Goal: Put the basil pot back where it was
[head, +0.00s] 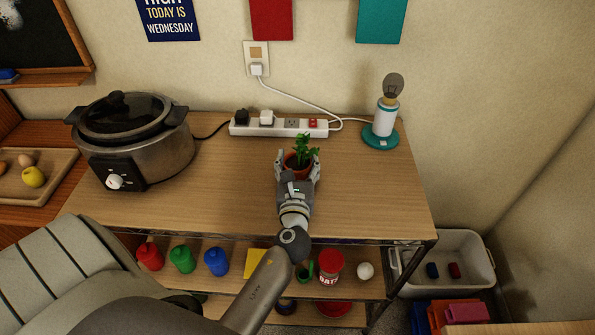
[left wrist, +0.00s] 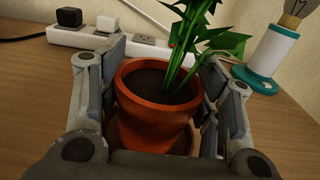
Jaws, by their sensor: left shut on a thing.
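The basil pot, a small terracotta pot with a green plant (head: 302,158), is on or just above the wooden tabletop (head: 235,190), in front of the power strip. My left gripper (head: 297,167) is shut around the pot, one finger on each side. In the left wrist view the orange-brown pot (left wrist: 152,115) stands upright between the fingers, with dark soil and green stems. A round brown patch shows beneath the pot; I cannot tell whether the pot touches it. My right gripper is not in view.
A slow cooker (head: 135,140) stands at the left of the tabletop. A white power strip (head: 278,127) lies behind the pot, and a lamp with a bare bulb (head: 383,125) stands at the back right. The tabletop right of the pot is clear. A shelf below holds bottles and tins.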

